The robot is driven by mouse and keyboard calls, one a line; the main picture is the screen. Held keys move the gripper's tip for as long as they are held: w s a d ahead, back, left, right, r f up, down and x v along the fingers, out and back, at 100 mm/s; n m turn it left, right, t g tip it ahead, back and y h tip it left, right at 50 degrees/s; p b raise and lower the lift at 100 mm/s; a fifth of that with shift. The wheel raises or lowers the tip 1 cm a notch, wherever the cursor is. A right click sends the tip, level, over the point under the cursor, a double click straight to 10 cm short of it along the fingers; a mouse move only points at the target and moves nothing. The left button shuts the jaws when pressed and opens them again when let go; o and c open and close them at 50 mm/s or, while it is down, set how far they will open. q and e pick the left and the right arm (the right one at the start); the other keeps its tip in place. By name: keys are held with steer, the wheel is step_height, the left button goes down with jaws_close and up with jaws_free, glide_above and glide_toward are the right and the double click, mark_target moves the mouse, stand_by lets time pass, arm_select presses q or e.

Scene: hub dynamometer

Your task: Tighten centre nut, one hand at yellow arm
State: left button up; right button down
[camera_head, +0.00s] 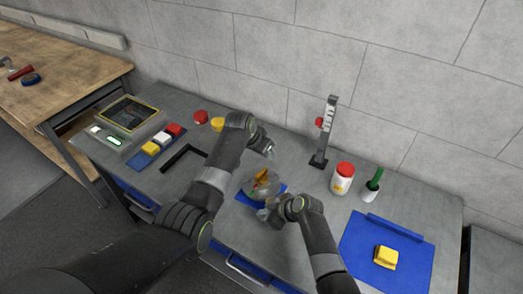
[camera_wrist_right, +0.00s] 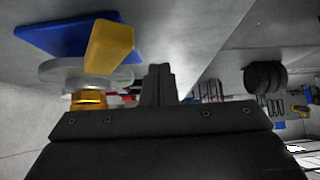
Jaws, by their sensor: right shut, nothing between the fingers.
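The hub fixture stands at the middle of the bench on a blue base (camera_head: 248,199). Its yellow arm (camera_head: 261,179) shows between my two grippers, partly hidden by the right one. The right wrist view shows the yellow arm (camera_wrist_right: 110,47), a pale disc (camera_wrist_right: 75,74) and a gold-coloured nut (camera_wrist_right: 88,99), left of the fingers. My right gripper (camera_head: 266,211) is shut and empty, close beside the fixture; its fingers also show in the wrist view (camera_wrist_right: 160,84). My left gripper (camera_head: 268,151) is behind the fixture, apart from it; its finger opening is too small to judge.
A red-capped jar (camera_head: 342,179), a white cup with a green handle (camera_head: 371,188) and a black upright stand (camera_head: 324,135) are at the back right. A blue mat (camera_head: 360,255) bears a yellow block (camera_head: 386,257). A display box (camera_head: 127,118) and coloured blocks (camera_head: 162,140) are at left.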

arm_select(q)
steer(key=shift+r+p, duration=0.4)
steer(key=shift+r, duration=0.2)
arm_select(e)
step_height(320, 180, up, 6)
steer(key=a, duration=0.1)
steer(key=shift+s, duration=0.3)
steer(key=shift+a+f, duration=0.1)
steer(key=shift+f, duration=0.05)
steer(key=f, duration=0.2)
steer(key=f+b, duration=0.1)
steer(key=f, duration=0.1)
steer(key=d+f+b, duration=0.1)
steer(key=f, duration=0.1)
steer(key=shift+w+f, duration=0.25)
steer(key=shift+f, duration=0.05)
arm_select(q)
steer(key=shift+f+b, duration=0.75)
steer(key=shift+f, duration=1.05)
arm_select(e)
steer(key=shift+w+d+f, duration=0.15)
steer(key=shift+d+f, duration=0.05)
steer(key=shift+f, duration=0.6)
